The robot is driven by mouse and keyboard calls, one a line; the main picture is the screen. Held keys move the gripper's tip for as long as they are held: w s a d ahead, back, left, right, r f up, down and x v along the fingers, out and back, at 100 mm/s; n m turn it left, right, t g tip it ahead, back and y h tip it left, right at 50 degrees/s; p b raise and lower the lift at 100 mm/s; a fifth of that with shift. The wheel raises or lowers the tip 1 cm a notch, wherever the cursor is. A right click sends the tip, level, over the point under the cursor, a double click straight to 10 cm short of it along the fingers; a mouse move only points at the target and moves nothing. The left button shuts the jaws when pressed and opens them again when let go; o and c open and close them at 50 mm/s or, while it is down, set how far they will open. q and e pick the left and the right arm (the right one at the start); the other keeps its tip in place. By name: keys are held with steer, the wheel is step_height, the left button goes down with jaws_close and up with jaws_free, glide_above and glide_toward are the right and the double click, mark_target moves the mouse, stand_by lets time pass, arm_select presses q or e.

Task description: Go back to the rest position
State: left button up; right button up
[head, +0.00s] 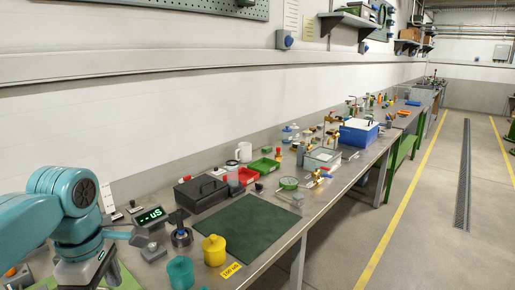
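My teal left arm comes in from the left and bends down over the near left end of the bench. A grey part beside its wrist points right, above a small grey block (153,251) on the bench. I cannot make out two separate fingers there, nor whether anything is held. My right arm and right gripper are not in view. The bench (262,262) runs away along the wall.
A dark green mat (246,228) lies near a black case (201,192). A yellow pot (214,250), a teal pot (180,272) and a dark round holder (181,236) stand left of the mat. Red and green bins (263,167) stand behind. The floor right is clear.

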arm_select(q)
steer(key=s+d+f+m+g+h, duration=0.1)
steer(key=s+d+f+m+g, duration=0.2)
steer(key=f, duration=1.2)
steer(key=s+d+f+m+g+h, duration=0.1)
steer(key=s+d+f+g, duration=0.25)
steer(key=f, duration=1.15)
steer(key=s+d+f+m+t+h, duration=0.2)
steer(key=s+d+f+m, duration=0.6)
steer(key=s+f, duration=0.5)
steer(key=w+m+t, duration=0.2)
steer(key=w+f+m+t, duration=0.1)
steer(key=w+m+t, duration=0.1)
steer(key=m+t, duration=0.1)
steer(key=shift+w+d+f, duration=0.2)
steer(key=shift+w, duration=0.2)
